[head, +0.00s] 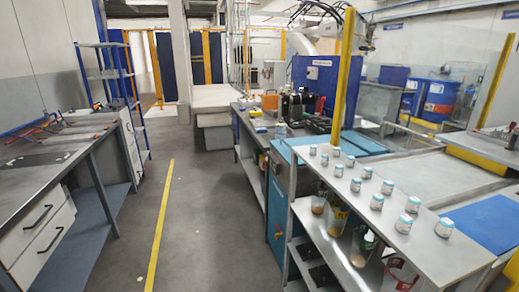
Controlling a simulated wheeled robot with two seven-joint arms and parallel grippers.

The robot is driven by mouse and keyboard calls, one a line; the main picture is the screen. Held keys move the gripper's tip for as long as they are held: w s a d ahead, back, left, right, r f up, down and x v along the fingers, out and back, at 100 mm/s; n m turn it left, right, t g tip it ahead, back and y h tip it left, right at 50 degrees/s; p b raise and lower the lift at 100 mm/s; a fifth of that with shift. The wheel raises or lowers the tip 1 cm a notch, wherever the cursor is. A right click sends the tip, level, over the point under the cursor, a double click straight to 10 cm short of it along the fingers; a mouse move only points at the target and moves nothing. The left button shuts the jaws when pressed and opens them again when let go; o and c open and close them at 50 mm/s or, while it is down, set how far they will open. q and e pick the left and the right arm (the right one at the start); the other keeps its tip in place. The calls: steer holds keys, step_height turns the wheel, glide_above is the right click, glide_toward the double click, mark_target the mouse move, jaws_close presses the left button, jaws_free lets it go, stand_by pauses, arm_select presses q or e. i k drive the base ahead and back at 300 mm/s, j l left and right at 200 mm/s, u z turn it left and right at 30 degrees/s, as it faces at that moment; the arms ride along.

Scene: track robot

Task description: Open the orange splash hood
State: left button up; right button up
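A small orange box-like thing (269,102) stands far off on the grey workbench (245,122), right of the aisle. It is the only orange thing of that shape in view and looks like the splash hood. It is too small to tell whether it is open or shut. Dark machines (298,104) stand just right of it, in front of a blue panel (313,82). Neither of my grippers is in view.
The grey floor aisle with a yellow line (160,225) is clear. A bench with drawers (45,230) lines the left. A nearer shelf unit (345,205) with several lidded jars stands at right. A yellow post (343,80) rises behind it.

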mark_target(271, 102)
steer(key=i+j+z, duration=0.25)
steer(key=i+j, duration=0.45)
steer(key=i, duration=0.35)
steer(key=i+j+z, duration=0.3)
steer(key=i+j, duration=0.6)
steer(key=i+j+z, duration=0.15)
steer(key=z, duration=1.1)
